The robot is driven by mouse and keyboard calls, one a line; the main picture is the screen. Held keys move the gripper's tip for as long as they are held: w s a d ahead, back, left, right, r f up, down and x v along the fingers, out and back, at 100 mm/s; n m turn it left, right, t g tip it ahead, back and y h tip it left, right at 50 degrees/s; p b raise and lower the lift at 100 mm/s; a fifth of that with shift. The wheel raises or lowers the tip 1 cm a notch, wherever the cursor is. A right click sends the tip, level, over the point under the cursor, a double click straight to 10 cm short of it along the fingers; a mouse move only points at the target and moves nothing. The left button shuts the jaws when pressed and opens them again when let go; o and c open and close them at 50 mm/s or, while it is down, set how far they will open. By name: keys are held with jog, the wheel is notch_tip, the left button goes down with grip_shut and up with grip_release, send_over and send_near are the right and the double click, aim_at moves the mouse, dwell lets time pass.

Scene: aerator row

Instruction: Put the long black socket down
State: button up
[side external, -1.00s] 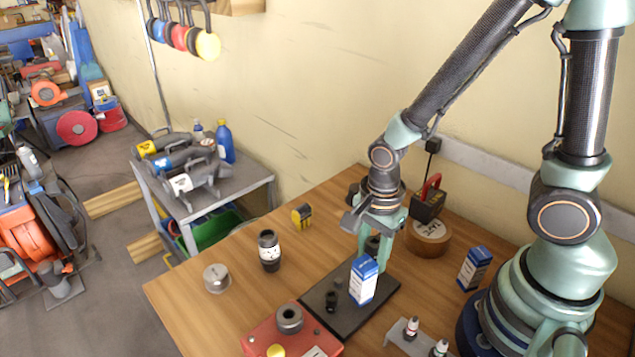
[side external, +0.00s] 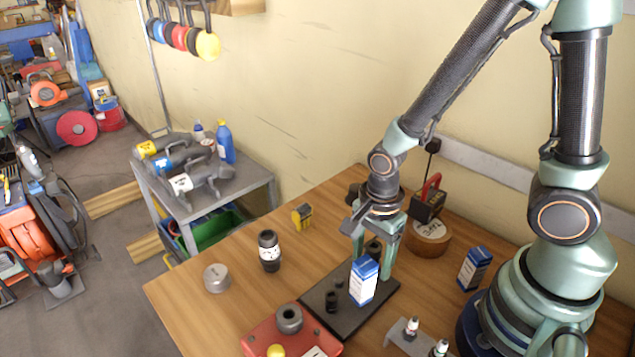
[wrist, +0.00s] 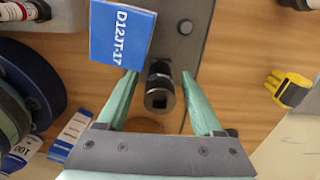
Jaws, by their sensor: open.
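The long black socket (side external: 374,248) stands at the far end of a dark flat plate (side external: 378,308), partly hidden by the finger and a blue and white box. In the wrist view the socket (wrist: 160,88) looks upright, with its square hole facing the camera. My gripper (side external: 372,266) is open, with one finger on each side of the socket. In the wrist view a gap shows between each fingertip and the socket. The socket's foot is hidden, so its contact with the plate cannot be seen clearly.
The blue and white box (side external: 364,281) stands on the plate close to my fingers. Small dark pieces (side external: 331,300) sit beside it. A tape roll (side external: 428,238) lies behind my gripper. A red tray (side external: 268,339) is at the front.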

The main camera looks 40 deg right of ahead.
jog(key=w+d+r+n+t, duration=0.1)
jog(key=d+r+n+t, duration=0.1)
jog(key=r+n, duration=0.7)
jog(key=w+d+r+n+t, duration=0.2)
jog(key=d+r+n+t, duration=0.1)
jog(key=r+n, duration=0.6)
notch_tip(320, 180, up, 4)
jog(key=shift+d+f+t, duration=0.25)
jog(key=shift+d+t, duration=0.05)
jog(key=shift+d, duration=0.2)
